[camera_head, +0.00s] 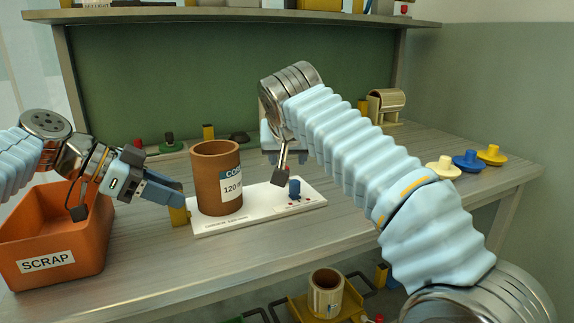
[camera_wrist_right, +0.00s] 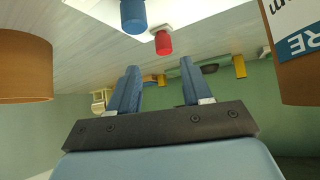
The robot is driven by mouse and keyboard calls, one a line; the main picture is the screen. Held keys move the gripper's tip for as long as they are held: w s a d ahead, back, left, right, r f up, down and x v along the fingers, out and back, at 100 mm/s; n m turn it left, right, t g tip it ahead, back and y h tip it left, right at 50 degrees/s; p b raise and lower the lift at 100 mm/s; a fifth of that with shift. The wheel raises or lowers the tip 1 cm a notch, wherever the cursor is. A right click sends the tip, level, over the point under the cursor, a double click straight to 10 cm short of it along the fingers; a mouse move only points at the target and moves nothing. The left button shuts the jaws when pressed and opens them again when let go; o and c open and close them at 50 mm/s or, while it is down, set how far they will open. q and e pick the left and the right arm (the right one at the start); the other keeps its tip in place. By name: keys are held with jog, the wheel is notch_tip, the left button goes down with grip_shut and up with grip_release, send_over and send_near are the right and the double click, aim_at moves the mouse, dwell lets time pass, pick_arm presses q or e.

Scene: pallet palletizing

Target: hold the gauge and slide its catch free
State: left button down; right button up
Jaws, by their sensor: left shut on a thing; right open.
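The gauge seems to be the white plate (camera_head: 265,213) on the workbench, with a small blue knob (camera_head: 295,188) at its right end. A brown cylinder (camera_head: 208,180) labelled CORE stands upright at its left. My left gripper (camera_head: 177,203) is shut on a yellow part (camera_head: 180,216) at the plate's left end. My right gripper (camera_wrist_right: 160,68) is open and empty. Its fingers are mostly hidden by my arm in the head view. In the right wrist view the blue knob (camera_wrist_right: 133,15) and a red peg (camera_wrist_right: 163,42) lie beyond the fingertips. I cannot tell which part is the catch.
An orange SCRAP bin (camera_head: 60,245) stands at the left. Yellow and blue knobs (camera_head: 467,160) and a beige holder (camera_head: 386,106) are at the right and back. Another brown core (camera_head: 325,290) sits on a lower shelf. The bench front is clear.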

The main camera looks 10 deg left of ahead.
jog(key=v, duration=0.4)
jog(key=shift+s+r, duration=0.25)
jog(key=shift+s, duration=0.05)
pick_arm(q)
jog(key=c, duration=0.7)
grip_release()
jog(key=shift+o, duration=0.2)
